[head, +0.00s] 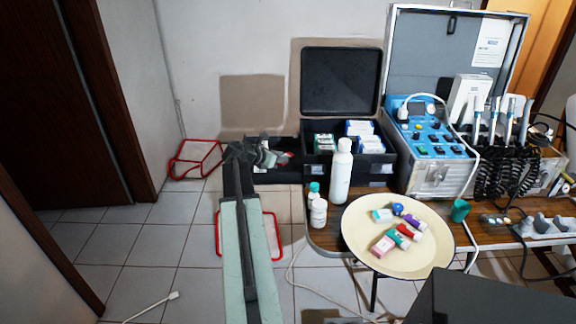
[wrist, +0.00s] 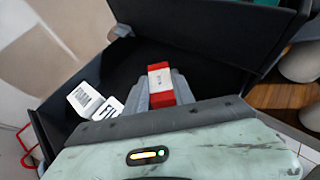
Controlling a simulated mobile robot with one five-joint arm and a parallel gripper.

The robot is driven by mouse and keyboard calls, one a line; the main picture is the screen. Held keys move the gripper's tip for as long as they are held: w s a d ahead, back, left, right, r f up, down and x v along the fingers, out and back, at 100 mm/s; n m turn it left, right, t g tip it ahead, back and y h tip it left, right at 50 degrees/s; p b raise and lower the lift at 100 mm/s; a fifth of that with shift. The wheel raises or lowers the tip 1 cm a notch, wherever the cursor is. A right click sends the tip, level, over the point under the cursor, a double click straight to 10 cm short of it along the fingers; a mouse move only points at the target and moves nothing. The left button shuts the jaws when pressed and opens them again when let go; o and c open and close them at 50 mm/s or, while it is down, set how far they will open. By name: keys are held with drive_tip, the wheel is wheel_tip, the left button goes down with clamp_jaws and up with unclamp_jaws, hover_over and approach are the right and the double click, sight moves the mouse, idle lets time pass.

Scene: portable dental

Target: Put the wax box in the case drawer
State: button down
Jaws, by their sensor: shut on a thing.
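My gripper (wrist: 161,90) is shut on a small red box with a white label, likely the wax box (wrist: 160,72). In the wrist view the box is between the grey fingers, over the black open case drawer (wrist: 125,68). I cannot tell whether the box touches the drawer floor. In the head view my gripper (head: 262,155) is at the drawer (head: 282,176), left of the black case (head: 320,168). My arm and gripper partly hide the drawer there.
White boxes (wrist: 84,98) lie at the drawer's left. The case holds several boxes, with its lid (head: 340,80) raised. A white bottle (head: 341,172) and smaller bottles (head: 318,212) stand right of the drawer. A cream round tray (head: 440,255) carries several small items.

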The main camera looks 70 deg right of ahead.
drive_tip(key=b+x, duration=0.1)
drive_tip(key=x, duration=0.1)
drive_tip(key=b+x, duration=0.2)
drive_tip(key=x, duration=0.1)
drive_tip(key=shift+f, duration=0.45)
drive_tip(key=shift+r, duration=0.2)
drive_tip(key=shift+f, duration=0.25)
drive_tip(key=c, duration=1.1)
unclamp_jaws()
drive_tip(key=shift+r, duration=0.1)
drive_tip(key=shift+o, duration=0.2)
drive_tip(key=shift+r, duration=0.15)
drive_tip(key=p+v, duration=0.6)
drive_tip(key=v, duration=0.5)
drive_tip(key=shift+a+r, duration=0.2)
drive_tip(key=shift+r, duration=0.05)
drive_tip(key=shift+w+a, duration=0.25)
drive_tip(key=shift+a, duration=0.05)
